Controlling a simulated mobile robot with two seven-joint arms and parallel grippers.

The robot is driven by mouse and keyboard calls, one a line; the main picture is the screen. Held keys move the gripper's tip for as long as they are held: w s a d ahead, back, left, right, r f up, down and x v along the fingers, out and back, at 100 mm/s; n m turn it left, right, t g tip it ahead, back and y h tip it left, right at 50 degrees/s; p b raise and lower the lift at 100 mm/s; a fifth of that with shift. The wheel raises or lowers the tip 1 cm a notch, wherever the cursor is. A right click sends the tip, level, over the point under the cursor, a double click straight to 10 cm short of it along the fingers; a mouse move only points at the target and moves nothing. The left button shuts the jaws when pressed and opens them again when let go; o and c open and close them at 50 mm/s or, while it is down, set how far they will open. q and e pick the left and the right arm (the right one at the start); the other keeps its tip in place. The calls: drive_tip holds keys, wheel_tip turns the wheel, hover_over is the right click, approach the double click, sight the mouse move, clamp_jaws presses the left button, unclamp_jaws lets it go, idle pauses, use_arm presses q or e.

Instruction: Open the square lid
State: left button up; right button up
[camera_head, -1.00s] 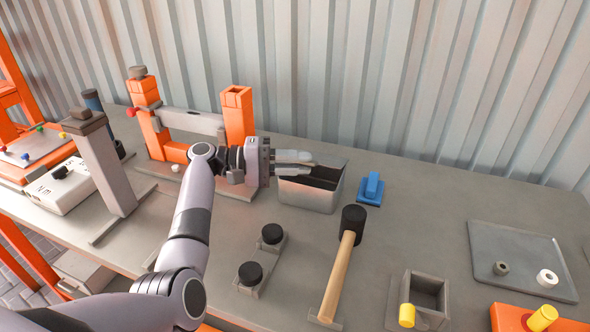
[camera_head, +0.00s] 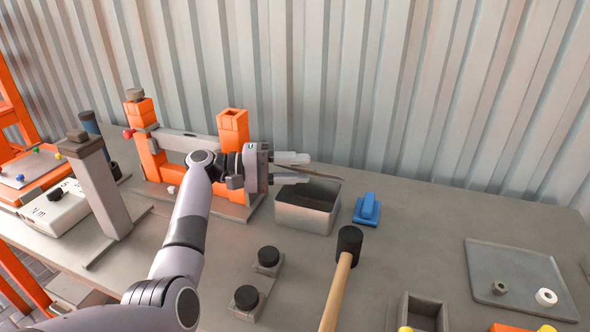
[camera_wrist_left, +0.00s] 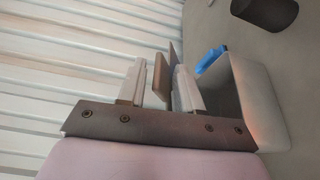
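The open-topped square metal box (camera_head: 305,215) stands on the bench right of the orange frame; its inside shows. The square lid (camera_head: 322,172) is a thin grey-brown plate seen nearly edge-on above the box's back edge. In the left wrist view the lid (camera_wrist_left: 160,84) shows as a brownish plate between the fingers, and the box (camera_wrist_left: 262,105) is at the right. My left gripper (camera_head: 291,168) reaches in from the left, its fingers apart on either side of the lid's near end. Whether a finger touches the lid is unclear. My right gripper is not in view.
A blue block (camera_head: 367,209) and a black-headed mallet (camera_head: 349,242) lie right of the box. The orange frame (camera_head: 233,130) stands close behind my left wrist. Black round knobs (camera_head: 268,256) are in front.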

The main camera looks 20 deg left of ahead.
use_arm(q)
drive_tip(key=shift+a+f, duration=0.1)
drive_tip(key=b+v, duration=0.1)
drive_tip(key=v, duration=0.6)
drive_tip(key=shift+s, duration=0.1)
idle(0.5)
